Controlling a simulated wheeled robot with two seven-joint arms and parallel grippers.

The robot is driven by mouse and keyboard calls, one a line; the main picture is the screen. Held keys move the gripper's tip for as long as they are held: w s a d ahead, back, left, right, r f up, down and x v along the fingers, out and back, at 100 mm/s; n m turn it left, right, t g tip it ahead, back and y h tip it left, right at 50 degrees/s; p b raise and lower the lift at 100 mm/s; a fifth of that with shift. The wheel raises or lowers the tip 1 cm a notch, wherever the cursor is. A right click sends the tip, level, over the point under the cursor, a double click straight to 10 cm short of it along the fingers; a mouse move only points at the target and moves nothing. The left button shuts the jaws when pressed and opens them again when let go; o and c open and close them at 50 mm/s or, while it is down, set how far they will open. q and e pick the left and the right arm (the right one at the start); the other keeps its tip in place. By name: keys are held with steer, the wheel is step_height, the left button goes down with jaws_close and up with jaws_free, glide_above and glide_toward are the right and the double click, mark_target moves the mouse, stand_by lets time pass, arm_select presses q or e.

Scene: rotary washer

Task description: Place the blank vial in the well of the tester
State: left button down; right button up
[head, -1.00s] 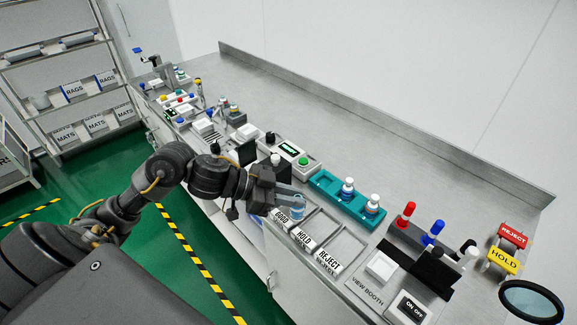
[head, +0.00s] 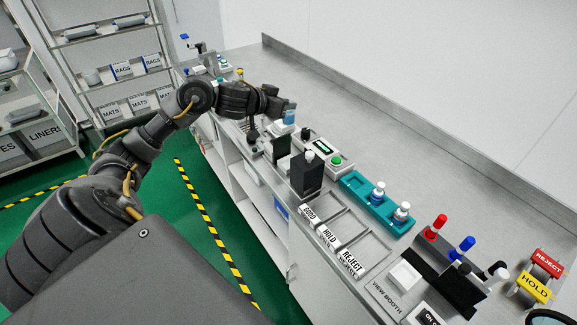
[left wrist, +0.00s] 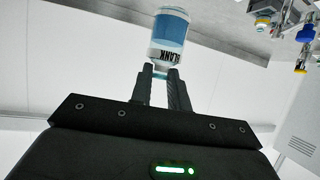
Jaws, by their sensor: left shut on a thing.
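The blank vial (head: 290,117) has blue contents. In the left wrist view its label (left wrist: 166,57) reads BLANK. My left gripper (head: 284,104) is shut on it and holds it above the far part of the bench. In the left wrist view the two fingers (left wrist: 158,78) close at the label end of the vial. The tester appears to be the unit with a lit green display and green button (head: 336,160), to the right of and nearer than the vial. A black block (head: 306,178) stands at its near side. I cannot make out the well. My right gripper is not in view.
A teal tray (head: 356,190) holds two white-capped vials (head: 378,192). GOOD, HOLD and REJECT lanes (head: 345,232) lie in front. The view booth (head: 405,275) and coloured handles (head: 437,225) are at right. Bench behind is clear.

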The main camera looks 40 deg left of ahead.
arm_select(q)
steer(key=shift+f+b, duration=0.45)
steer(key=shift+f, duration=8.55)
steer(key=shift+f, duration=0.15)
steer(key=c, duration=1.3)
jaws_free()
steer(key=shift+c, duration=0.2)
steer(key=shift+s+r, duration=0.2)
steer(key=shift+s, duration=0.05)
steer(key=d+v, duration=0.1)
steer(key=v, duration=1)
steer(key=shift+s+a+r+b, duration=0.2)
steer(key=shift+s+a+b, duration=0.1)
steer(key=shift+a, duration=0.2)
